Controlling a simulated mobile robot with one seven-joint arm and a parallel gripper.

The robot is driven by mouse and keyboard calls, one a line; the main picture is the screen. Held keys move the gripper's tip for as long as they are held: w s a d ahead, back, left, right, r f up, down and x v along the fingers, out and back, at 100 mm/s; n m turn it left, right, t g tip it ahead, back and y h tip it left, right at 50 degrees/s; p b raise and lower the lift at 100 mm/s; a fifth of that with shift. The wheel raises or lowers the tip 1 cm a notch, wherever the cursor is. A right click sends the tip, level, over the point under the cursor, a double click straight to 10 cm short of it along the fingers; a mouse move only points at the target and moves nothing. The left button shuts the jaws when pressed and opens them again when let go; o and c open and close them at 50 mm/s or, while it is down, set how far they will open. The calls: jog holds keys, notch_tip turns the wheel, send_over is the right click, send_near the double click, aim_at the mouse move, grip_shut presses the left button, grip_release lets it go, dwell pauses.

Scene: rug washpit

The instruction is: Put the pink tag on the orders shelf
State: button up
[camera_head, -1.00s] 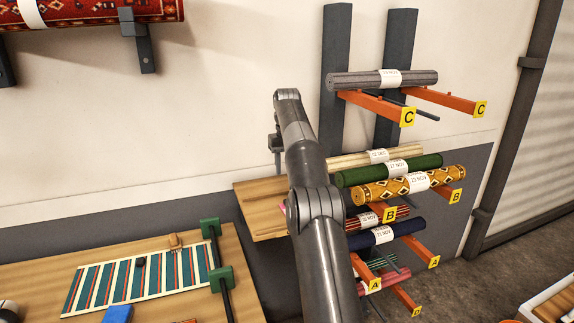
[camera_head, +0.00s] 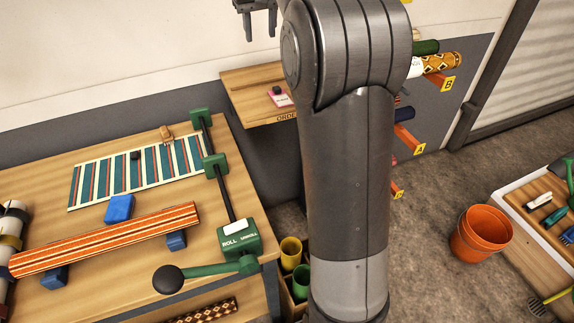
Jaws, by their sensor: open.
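The pink tag (camera_head: 284,100) lies on the wooden orders shelf (camera_head: 245,82), close to its front edge. A small dark piece sits at the tag's upper end. The shelf's front edge shows the letters "ORDE"; my arm hides the rest and the shelf's right part. My gripper (camera_head: 260,32) is at the top edge of the view, partly cut off. Its two fingers point down, apart and with nothing between them. It is above the shelf in the picture, clear of the tag.
A wooden table (camera_head: 110,170) at left holds a striped rug (camera_head: 140,170), an orange striped roll (camera_head: 105,240) and a green roller crank (camera_head: 240,245). Rolled rugs on a rack (camera_head: 440,62) are partly behind my arm. Orange pots (camera_head: 482,232) stand on the floor at right.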

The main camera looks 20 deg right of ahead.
jog(key=s+a+f+t, duration=0.1)
jog(key=s+a+f, duration=0.1)
jog(key=s, duration=0.7)
jog(key=s+a+f+t, duration=0.1)
jog(key=s+a+f, duration=0.1)
jog(key=s, duration=0.7)
jog(key=s+a+f+t, duration=0.1)
jog(key=s+a+f, duration=0.15)
jog(key=s, duration=0.65)
jog(key=s+a+f, duration=0.1)
jog(key=s+f, duration=0.6)
jog(key=s, duration=0.1)
